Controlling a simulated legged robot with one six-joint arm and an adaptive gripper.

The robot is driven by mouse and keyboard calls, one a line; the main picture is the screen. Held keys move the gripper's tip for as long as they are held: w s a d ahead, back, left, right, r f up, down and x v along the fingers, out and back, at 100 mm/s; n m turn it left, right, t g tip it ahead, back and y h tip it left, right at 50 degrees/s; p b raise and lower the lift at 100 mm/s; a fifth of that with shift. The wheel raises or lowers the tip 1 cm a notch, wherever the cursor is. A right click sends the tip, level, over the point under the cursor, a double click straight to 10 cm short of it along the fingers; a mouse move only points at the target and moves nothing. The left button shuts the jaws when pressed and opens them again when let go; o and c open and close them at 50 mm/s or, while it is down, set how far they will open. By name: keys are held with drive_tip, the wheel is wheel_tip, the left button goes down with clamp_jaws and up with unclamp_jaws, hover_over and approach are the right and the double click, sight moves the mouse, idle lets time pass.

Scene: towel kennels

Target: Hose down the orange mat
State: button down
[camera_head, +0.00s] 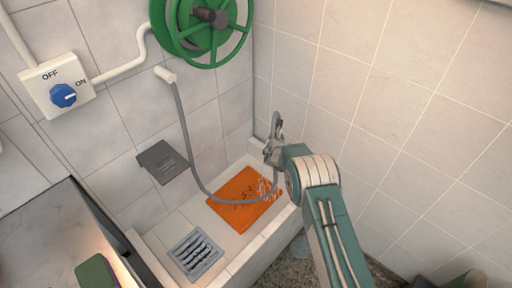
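The orange mat (232,188) lies flat in a pale tiled basin, with dark smudges on its middle and pale streaks like water over its right side. A grey hose (184,130) hangs from a white wall outlet (165,74), loops across the mat's front and rises to my gripper. My gripper (274,138) is above and right of the mat, near the back corner. It appears closed around the hose's end; the nozzle and fingers are too small to separate clearly. A wall switch with a blue knob (63,96) has its white mark toward ON.
A green hose reel (205,30) is on the wall above. A grey drain grate (195,255) lies at the basin's front left, and a dark grey plate (162,161) is on the left wall. A dark-edged counter (50,235) holds a green item (96,273).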

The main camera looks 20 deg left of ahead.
drive_tip(key=shift+s+a+f+n+y, duration=0.8)
drive_tip(key=shift+s+a+f, duration=0.2)
drive_tip(key=shift+a+f, duration=3.55)
drive_tip(key=s+a, duration=0.2)
drive_tip(key=s, duration=0.5)
drive_tip(key=s+a, duration=0.3)
drive_tip(key=s, duration=0.3)
drive_tip(key=shift+s+f, duration=0.3)
drive_tip(key=shift+s, duration=0.1)
